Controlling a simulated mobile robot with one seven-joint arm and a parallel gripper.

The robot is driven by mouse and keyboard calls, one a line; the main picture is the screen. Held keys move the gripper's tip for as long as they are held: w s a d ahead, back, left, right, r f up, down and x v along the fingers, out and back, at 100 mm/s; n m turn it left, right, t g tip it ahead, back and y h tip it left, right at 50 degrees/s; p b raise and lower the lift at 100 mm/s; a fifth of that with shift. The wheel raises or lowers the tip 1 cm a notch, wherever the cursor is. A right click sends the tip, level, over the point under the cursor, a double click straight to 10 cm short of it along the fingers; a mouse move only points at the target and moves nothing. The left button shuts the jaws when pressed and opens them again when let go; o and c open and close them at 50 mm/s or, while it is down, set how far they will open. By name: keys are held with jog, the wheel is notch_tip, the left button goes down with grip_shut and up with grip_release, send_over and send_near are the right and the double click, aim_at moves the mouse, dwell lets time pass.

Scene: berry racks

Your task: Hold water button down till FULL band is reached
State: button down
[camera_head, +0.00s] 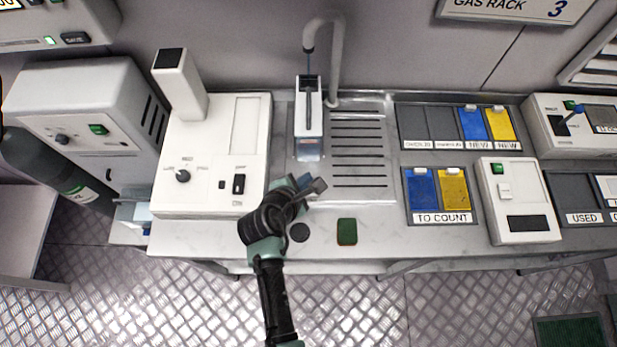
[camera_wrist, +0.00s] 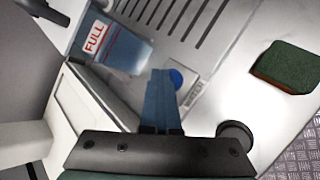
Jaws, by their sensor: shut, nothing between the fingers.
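The blue water button (camera_wrist: 176,79) with its WATER label (camera_wrist: 194,93) shows in the wrist view, just beside my fingertips and partly covered by them. My gripper (camera_wrist: 162,74) is shut and empty, its tips at the button; I cannot tell whether it is pressed down. In the head view my gripper (camera_head: 316,187) is at the counter in front of the container and hides the button. The container (camera_head: 308,122) stands under the curved tap (camera_head: 336,50), with a thin blue line below the spout. Its FULL band (camera_wrist: 95,37) and bluish front show in the wrist view; the water level is unclear.
A white machine (camera_head: 202,150) stands left of the container. Drain slots (camera_head: 358,150) lie to its right. A green sponge (camera_head: 347,231) and a dark round disc (camera_head: 299,232) lie near the counter's front edge. Blue and yellow trays (camera_head: 437,195) are farther right.

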jog(key=shift+s, duration=0.1)
jog(key=shift+r+p, duration=0.95)
jog(key=shift+p, duration=0.15)
notch_tip(320, 180, up, 5)
jog(key=p, duration=0.5)
